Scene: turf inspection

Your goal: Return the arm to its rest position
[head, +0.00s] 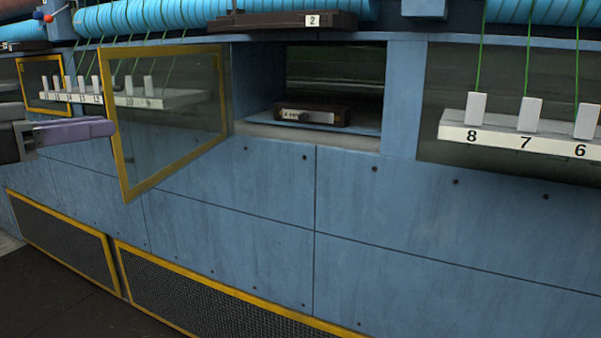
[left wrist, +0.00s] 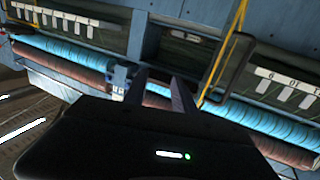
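My left gripper (head: 112,127) is at the left edge of the head view, in front of the blue wall and left of an open glass door (head: 170,115) with a yellow frame. In the left wrist view its two fingers (left wrist: 158,75) stand apart with nothing between them, so it is open and empty. The arm behind it is mostly out of the head view. My right gripper is in neither view.
Beside the open door is a recess (head: 270,128) holding a dark box (head: 312,116). Another dark box (head: 270,24), labelled 2, lies on the ledge above. A numbered white rack (head: 505,135) is at right. Blue rolls (head: 150,14) run along the top.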

